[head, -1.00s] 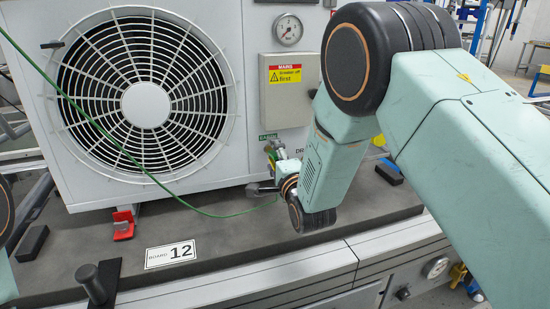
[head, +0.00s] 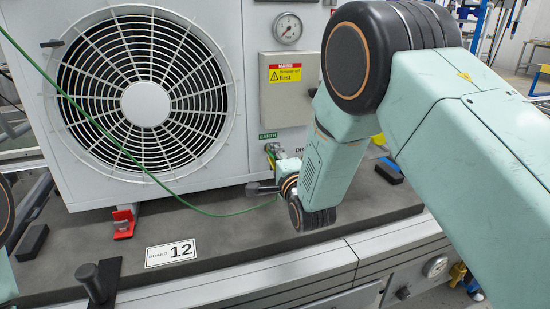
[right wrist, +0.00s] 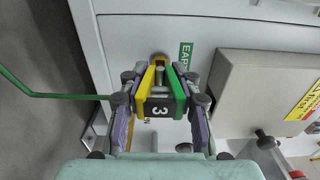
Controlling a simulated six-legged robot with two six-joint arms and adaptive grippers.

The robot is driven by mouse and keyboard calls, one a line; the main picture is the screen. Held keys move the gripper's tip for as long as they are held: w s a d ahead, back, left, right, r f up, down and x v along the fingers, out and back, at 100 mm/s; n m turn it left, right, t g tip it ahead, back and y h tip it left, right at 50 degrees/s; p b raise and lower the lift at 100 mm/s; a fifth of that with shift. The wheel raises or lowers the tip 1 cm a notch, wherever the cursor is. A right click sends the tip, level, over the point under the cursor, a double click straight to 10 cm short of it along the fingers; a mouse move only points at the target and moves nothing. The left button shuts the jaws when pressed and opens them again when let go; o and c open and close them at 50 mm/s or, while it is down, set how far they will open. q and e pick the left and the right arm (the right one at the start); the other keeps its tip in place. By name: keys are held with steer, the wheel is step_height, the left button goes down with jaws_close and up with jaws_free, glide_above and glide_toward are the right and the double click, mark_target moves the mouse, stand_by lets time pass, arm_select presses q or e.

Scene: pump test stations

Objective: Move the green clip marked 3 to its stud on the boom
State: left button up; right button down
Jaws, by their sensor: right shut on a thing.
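The green clip marked 3 (right wrist: 158,106) has a yellow side and a green side with a black block between them. My right gripper (right wrist: 162,100) is shut on it in the right wrist view. The clip's far end is at a brass stud (right wrist: 159,59) on the white panel, beside the green EARTH label (right wrist: 185,56); I cannot tell whether it grips the stud. In the head view my right gripper (head: 275,162) is small, just below the EARTH label (head: 267,136). No boom can be made out. My left gripper is out of view.
A green cable (head: 150,174) runs from the clip area across the fan unit (head: 212,150). A grey MAINS box (head: 290,92) stands close above right. A black post (head: 95,283), a red-footed bracket (head: 123,223) and a BOARD 12 plate (head: 170,253) are at lower left.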

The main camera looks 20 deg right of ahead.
steer(key=shift+s, duration=0.1)
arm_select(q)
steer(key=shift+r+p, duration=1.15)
arm_select(e)
steer(key=shift+s+d, duration=0.1)
steer(key=shift+s, duration=2.8)
arm_select(q)
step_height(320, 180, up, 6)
steer(key=p, duration=0.5)
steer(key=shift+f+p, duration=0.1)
steer(key=shift+p, duration=0.25)
arm_select(e)
steer(key=s+a+f, duration=0.1)
steer(key=s, duration=1.4)
steer(key=shift+s+h, duration=0.25)
steer(key=shift+h, duration=0.05)
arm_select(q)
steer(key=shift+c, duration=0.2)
arm_select(e)
steer(key=shift+a, duration=0.1)
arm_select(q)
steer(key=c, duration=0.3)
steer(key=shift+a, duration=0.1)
arm_select(e)
steer(key=shift+a, duration=0.15)
